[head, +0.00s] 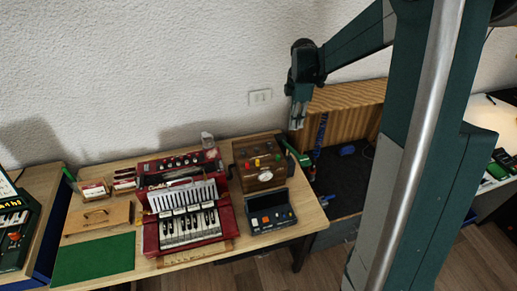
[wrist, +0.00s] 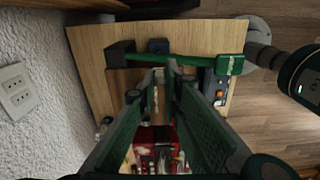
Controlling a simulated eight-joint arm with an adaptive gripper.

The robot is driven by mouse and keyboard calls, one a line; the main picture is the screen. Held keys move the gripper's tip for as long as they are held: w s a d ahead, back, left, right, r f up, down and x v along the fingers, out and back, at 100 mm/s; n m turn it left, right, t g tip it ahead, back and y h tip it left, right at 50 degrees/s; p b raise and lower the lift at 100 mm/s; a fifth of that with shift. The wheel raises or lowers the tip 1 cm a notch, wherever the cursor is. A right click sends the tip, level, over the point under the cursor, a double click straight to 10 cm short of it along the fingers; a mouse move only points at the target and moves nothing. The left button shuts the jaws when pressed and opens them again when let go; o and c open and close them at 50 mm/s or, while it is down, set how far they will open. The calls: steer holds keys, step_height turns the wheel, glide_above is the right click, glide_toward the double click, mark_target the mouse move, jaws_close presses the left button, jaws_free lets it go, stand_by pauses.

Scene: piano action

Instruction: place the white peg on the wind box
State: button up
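A brown wooden box (head: 256,163) with green, red and yellow pegs on top and a white dial on its front stands on the right part of the table. I take it for the wind box. I cannot make out the white peg for certain; a small pale item (head: 207,140) stands behind the red instrument. My gripper (head: 298,122) hangs above and behind the box's right side. In the wrist view its two green fingers (wrist: 163,70) point down at the table. A pale patch shows between them, and I cannot tell whether it is held.
A red keyboard instrument (head: 186,215) fills the table's middle. A dark console (head: 270,211) lies in front of the box. A green bar (wrist: 180,60) spans the table's right side. A wooden board (head: 97,217) and green mat (head: 93,260) lie at left.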

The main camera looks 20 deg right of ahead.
steer(key=s+a+p, duration=0.3)
steer(key=a+p, duration=0.1)
steer(key=a, duration=0.9)
glide_above(267, 163)
steer(key=shift+f, duration=2.25)
steer(key=shift+f, duration=2.9)
steer(key=shift+f, duration=2.1)
steer(key=shift+f, duration=0.2)
